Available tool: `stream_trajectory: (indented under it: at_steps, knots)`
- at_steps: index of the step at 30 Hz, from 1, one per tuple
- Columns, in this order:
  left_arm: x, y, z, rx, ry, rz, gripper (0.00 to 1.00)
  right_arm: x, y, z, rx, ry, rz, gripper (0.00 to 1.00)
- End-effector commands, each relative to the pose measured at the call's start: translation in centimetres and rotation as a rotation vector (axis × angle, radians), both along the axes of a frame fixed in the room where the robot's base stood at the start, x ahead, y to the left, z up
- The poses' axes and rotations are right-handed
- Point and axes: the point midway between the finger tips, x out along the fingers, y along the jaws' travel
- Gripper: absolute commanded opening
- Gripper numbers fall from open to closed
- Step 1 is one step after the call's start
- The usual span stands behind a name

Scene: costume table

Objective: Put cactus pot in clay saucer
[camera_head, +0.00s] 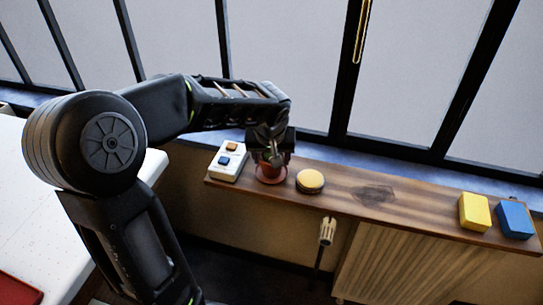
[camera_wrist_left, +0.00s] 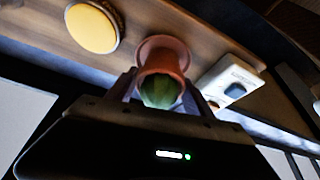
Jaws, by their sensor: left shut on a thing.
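The terracotta cactus pot (camera_wrist_left: 164,62) with its green cactus (camera_wrist_left: 160,92) is between the fingers of my left gripper (camera_wrist_left: 162,84), which is shut on it. In the head view my left gripper (camera_head: 270,150) reaches down over the wooden shelf, and its fingers mostly hide the pot. The reddish clay saucer (camera_head: 271,179) lies on the shelf directly below the pot. Its rim (camera_wrist_left: 165,40) shows behind the pot in the left wrist view. I cannot tell whether the pot touches the saucer or is slightly above it. My right gripper is not in view.
A white box with a blue and an orange button (camera_head: 228,162) stands just left of the saucer. A round yellow-topped thing (camera_head: 310,181) is close on its right. A yellow block (camera_head: 474,212) and a blue block (camera_head: 514,219) lie at the shelf's right end. The shelf's middle (camera_head: 400,192) is free.

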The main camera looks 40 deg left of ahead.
Motion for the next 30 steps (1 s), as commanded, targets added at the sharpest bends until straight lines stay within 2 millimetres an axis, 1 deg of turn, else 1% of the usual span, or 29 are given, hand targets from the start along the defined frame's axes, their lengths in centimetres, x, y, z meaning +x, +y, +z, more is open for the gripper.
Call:
stream_trajectory:
  at_steps: [6,10,11,18,26,30]
  knots:
    - [0.04,0.01,0.06,0.001,-0.002,0.000,0.12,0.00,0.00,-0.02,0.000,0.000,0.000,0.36]
    - [0.04,0.00,-0.35,0.001,-0.002,0.000,0.12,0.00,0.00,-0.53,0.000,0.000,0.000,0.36]
    - [0.02,0.00,-0.25,0.001,-0.001,0.000,0.62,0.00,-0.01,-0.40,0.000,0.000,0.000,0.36]
    - [0.01,0.01,-0.19,0.001,-0.001,0.000,0.81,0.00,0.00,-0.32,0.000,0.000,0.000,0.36]
    - [0.01,0.01,-0.14,0.001,-0.001,0.000,0.82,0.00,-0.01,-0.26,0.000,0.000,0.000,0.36]
    - [-0.02,0.00,0.38,0.001,-0.002,0.000,0.82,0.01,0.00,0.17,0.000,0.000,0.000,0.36]
